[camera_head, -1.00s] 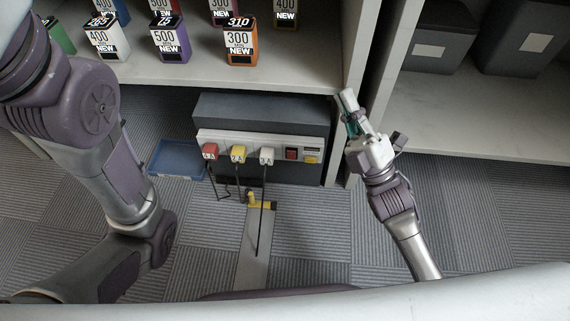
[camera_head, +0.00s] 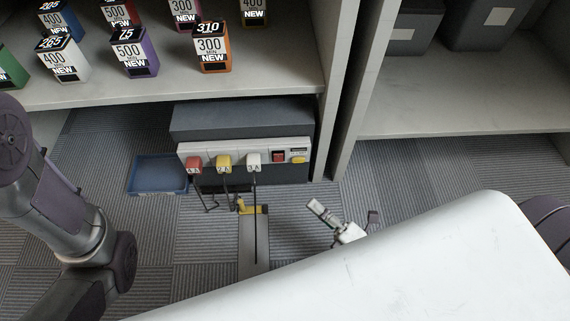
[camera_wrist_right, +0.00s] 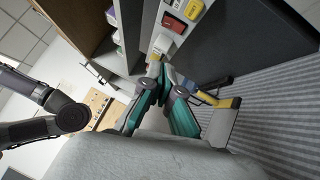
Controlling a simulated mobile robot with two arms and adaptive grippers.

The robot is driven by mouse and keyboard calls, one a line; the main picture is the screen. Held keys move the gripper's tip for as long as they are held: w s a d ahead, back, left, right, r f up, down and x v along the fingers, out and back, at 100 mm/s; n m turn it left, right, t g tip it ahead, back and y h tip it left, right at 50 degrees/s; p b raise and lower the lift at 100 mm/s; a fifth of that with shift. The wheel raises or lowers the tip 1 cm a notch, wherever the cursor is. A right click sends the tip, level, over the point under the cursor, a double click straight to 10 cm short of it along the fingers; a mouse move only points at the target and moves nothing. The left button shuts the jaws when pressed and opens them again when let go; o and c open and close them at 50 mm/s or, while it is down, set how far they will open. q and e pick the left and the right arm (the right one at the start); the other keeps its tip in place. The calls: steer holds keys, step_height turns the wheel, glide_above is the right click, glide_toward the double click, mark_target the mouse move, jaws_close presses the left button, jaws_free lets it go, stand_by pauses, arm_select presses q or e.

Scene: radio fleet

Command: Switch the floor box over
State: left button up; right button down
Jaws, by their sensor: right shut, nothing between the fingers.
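The floor box (camera_head: 242,118) is a dark grey block under the shelf. Its white front strip (camera_head: 218,148) carries a red plug (camera_head: 193,165), a yellow plug (camera_head: 224,163) and a white plug (camera_head: 254,161) with dark cords. Right of them are a red switch (camera_head: 279,156) and a yellow button (camera_head: 298,160). My right gripper (camera_head: 316,207) is shut and empty, in front of the box's right end and apart from it. In the wrist view its closed fingertips (camera_wrist_right: 156,68) overlap the white plug (camera_wrist_right: 161,45) in the picture; contact cannot be told. My left gripper is out of view.
A blue tray (camera_head: 157,174) lies on the floor left of the box. A yellow piece (camera_head: 251,207) sits on a grey floor strip (camera_head: 254,245) before it. A shelf board (camera_head: 270,84) with several cartons overhangs the box. A shelf upright (camera_head: 347,130) stands at right.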

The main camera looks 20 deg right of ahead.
steer(key=b, duration=0.5)
glide_toward(275, 156)
steer(key=w+a, duration=0.2)
steer(key=a, duration=0.2)
steer(key=w, duration=0.1)
steer(key=w+b, duration=0.1)
steer(key=w+r+b, duration=0.1)
steer(key=shift+w+d+r, duration=0.1)
steer(key=shift+d, duration=0.3)
steer(key=r+p, duration=0.1)
steer(key=p, duration=0.2)
steer(key=shift+w+r+m, duration=0.1)
steer(key=shift+w+m, duration=0.05)
steer(key=shift+m, duration=0.15)
steer(key=shift+f+b, duration=0.35)
steer(key=shift+f, duration=0.1)
